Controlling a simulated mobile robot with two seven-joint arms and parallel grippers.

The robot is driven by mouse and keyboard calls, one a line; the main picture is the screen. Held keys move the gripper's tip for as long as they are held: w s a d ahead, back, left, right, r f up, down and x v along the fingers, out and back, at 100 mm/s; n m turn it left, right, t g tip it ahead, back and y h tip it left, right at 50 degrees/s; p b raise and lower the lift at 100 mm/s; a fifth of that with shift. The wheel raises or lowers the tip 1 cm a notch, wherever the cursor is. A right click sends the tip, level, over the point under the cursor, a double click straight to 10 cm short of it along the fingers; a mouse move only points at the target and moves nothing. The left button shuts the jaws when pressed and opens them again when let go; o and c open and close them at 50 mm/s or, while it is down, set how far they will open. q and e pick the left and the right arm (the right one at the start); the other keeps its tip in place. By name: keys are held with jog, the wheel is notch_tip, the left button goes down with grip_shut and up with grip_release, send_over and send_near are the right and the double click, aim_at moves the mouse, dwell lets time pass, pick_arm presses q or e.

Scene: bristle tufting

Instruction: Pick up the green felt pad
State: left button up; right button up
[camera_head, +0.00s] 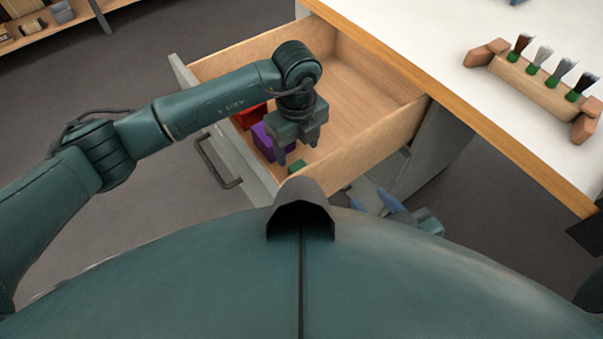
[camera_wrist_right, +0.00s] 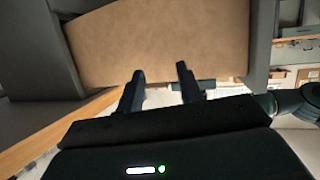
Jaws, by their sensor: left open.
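The green felt pad (camera_head: 297,167) lies in the open drawer, near its front corner. Only a small part shows past the drawer's side wall. My left gripper (camera_head: 297,149) points down into the drawer, just above and beyond the pad in the picture. Its two fingers are apart with nothing seen between them. A purple block-like thing (camera_head: 263,141) and a red one (camera_head: 248,116) lie in the drawer to the left of the gripper. My right gripper (camera_wrist_right: 160,75) shows in the right wrist view with its fingers apart and empty.
The drawer (camera_head: 372,137) stands pulled out from under a white table (camera_head: 420,30). Its front has a dark handle (camera_head: 218,162). On the table, a wooden holder (camera_head: 535,82) carries several brushes. A low wooden shelf (camera_head: 60,28) is at the far left. The drawer's back is clear.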

aim_at(298, 166)
pick_arm(q)
jog(key=shift+f+b, duration=0.75)
jog(key=shift+f, duration=2.4)
jog(key=shift+c, duration=0.3)
jog(key=c, duration=1)
jog(key=shift+r, duration=0.1)
notch_tip(298, 166, up, 10)
jog(key=p, duration=0.2)
